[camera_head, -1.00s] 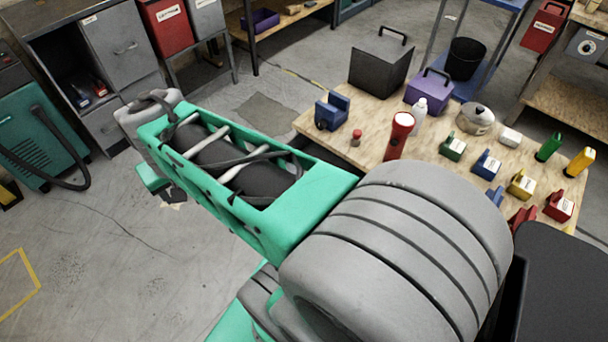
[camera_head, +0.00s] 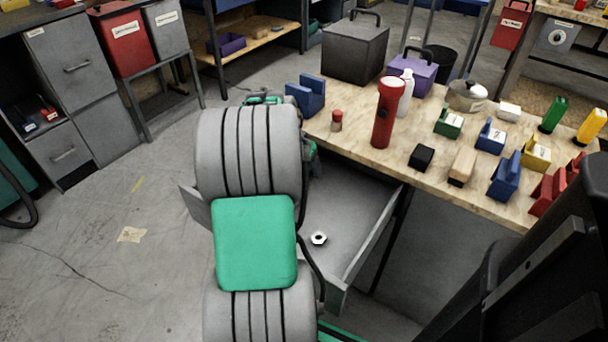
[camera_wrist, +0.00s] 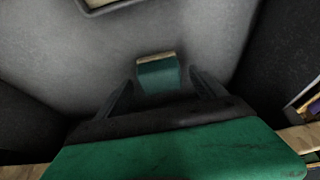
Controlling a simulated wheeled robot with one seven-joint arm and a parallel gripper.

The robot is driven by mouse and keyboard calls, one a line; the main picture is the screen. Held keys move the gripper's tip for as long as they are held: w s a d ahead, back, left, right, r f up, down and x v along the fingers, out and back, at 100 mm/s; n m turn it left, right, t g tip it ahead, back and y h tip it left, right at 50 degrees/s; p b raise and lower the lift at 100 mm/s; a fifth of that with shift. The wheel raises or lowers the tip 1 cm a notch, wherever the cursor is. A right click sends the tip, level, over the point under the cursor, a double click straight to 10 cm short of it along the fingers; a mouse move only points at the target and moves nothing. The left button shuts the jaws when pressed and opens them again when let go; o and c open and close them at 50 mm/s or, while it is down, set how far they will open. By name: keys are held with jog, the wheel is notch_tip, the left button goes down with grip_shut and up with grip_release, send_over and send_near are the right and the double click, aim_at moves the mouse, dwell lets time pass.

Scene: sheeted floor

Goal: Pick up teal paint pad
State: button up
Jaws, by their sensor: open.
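The teal paint pad (camera_wrist: 158,76) shows in the wrist view as a small teal block with a pale tan strip along its top edge. It is near the middle, against a grey surface. My gripper (camera_wrist: 162,88) is open, with one dark finger on each side of the pad in the picture. I cannot tell whether the pad is fully between the fingers or just beyond them. In the head view my arm hides the gripper, and I cannot make out the pad there.
An open grey drawer (camera_head: 341,262) holding a hex nut (camera_head: 318,238) sits below the wooden table (camera_head: 345,150). A red flashlight (camera_head: 382,125), blue holder (camera_head: 308,95), dark box (camera_head: 355,55) and several coloured blocks crowd the tabletop. Floor at left is mostly clear.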

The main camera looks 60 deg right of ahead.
jog(key=shift+x, duration=0.75)
jog(key=shift+r, duration=0.1)
jog(key=shift+c, duration=0.4)
jog(key=c, duration=1.4)
